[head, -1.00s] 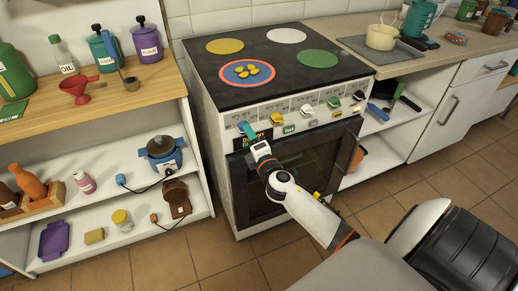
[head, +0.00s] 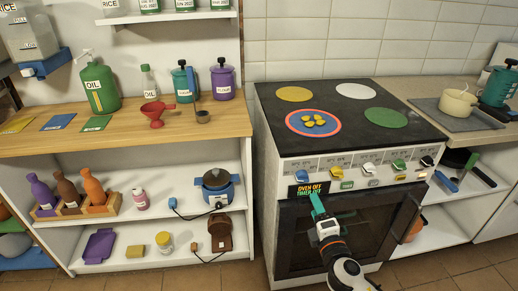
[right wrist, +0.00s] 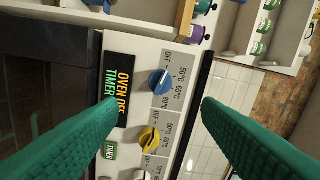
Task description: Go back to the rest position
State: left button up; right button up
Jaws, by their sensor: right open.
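My right gripper (head: 316,208) shows in the head view in front of the top of the oven door, just below the display panel (head: 309,190). In the right wrist view its two green fingers (right wrist: 160,108) are wide apart with nothing between them. Beyond them I see the oven's blue knob (right wrist: 160,82), its yellow knob (right wrist: 150,138) and the display, which reads OVEN OFF and TIMER. In the head view the display reads OVEN OFF, TIMER OFF. The fingers appear clear of the knobs. My left gripper is in no view.
The stove (head: 350,146) has a round blue, red-rimmed plate (head: 297,127) with yellow pieces on its top. A wooden-topped shelf unit (head: 130,130) with bottles and canisters stands left. A counter with a pot (head: 457,104) is right. Tiled floor (head: 200,277) shows in front.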

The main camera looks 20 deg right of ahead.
jog(key=shift+f, duration=0.1)
jog(key=s+a+f+m+g+y+p, duration=0.1)
jog(key=s+f+m+g, duration=0.25)
jog(key=f, duration=0.65)
jog(key=s+a+f+m+g+p, duration=0.1)
jog(key=s+f+m+g, duration=0.3)
jog(key=f, duration=0.7)
jog(key=s+a+f+g+y+p, duration=0.1)
jog(key=s+a+f+g+p, duration=0.1)
jog(key=s+f, duration=0.6)
jog(key=s+a+f+m+g, duration=0.2)
jog(key=s+f, duration=0.3)
jog(key=s, duration=0.3)
jog(key=s+a+f+m+g+y+p, duration=0.1)
jog(key=s+a+f+m+g, duration=0.1)
jog(key=s+f, duration=0.3)
jog(key=s+a+f+m+g+y+p, duration=0.1)
jog(key=s+a+f+m+g, duration=0.2)
jog(key=s, duration=0.9)
notch_tip(320, 180, down, 2)
jog(key=shift+s+a+f, duration=0.2)
jog(key=shift+s, duration=0.1)
